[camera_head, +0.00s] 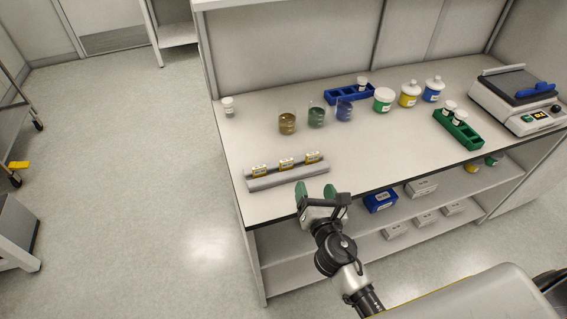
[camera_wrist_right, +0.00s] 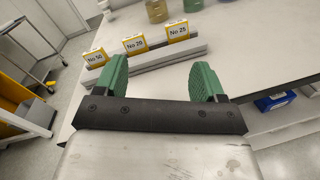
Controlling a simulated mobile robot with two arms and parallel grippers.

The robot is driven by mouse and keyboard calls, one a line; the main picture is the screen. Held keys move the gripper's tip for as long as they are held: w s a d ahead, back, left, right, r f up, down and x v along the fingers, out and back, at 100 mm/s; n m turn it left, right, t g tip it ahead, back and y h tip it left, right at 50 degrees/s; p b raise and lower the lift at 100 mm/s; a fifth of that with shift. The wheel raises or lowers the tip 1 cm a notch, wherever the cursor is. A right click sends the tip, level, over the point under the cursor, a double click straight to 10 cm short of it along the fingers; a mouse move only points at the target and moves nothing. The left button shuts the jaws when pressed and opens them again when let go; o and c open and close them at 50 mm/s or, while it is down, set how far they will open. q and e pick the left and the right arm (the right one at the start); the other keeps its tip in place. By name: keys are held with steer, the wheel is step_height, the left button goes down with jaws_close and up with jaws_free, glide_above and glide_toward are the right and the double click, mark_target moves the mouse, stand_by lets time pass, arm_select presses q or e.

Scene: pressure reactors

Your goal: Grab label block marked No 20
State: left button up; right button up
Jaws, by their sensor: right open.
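The label block marked No 20 (camera_wrist_right: 134,44) is yellow with a white face. It stands in the middle of a row in a grey holder (camera_wrist_right: 143,62), between the No 50 block (camera_wrist_right: 95,57) on the left and the No 25 block (camera_wrist_right: 178,31) on the right. In the head view the middle block (camera_head: 286,163) sits in the same holder near the table's front left edge. My right gripper (camera_head: 316,192) has green finger pads, is open and empty, and is in front of the holder, apart from the blocks. My left gripper is not in view.
Beakers (camera_head: 316,117) with coloured liquid stand behind the holder on the table (camera_head: 375,155). A blue rack (camera_head: 349,94), a green rack (camera_head: 457,129), jars and a device (camera_head: 519,99) are farther back and right. A lower shelf holds boxes (camera_head: 421,187).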

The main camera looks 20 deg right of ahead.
mark_target(287, 162)
steer(key=a+n+y, duration=0.1)
steer(key=w+a+n+y, duration=0.1)
steer(key=n, duration=0.1)
steer(key=w+n, duration=0.1)
steer(key=n, duration=0.1)
steer(key=shift+a+f+t+y, duration=0.3)
steer(key=shift+a+y, duration=0.1)
steer(key=shift+n, duration=0.3)
steer(key=w, duration=0.4)
steer(key=shift+w+a, duration=0.1)
steer(key=shift+w, duration=0.2)
steer(key=w, duration=0.5)
steer(key=shift+w+a+f, duration=0.15)
steer(key=shift+w+a, duration=0.1)
steer(key=shift+w, duration=0.15)
steer(key=shift+s, duration=0.1)
steer(key=shift+c, duration=1.1)
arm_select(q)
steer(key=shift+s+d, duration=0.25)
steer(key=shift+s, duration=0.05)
arm_select(e)
steer(key=c, duration=0.8)
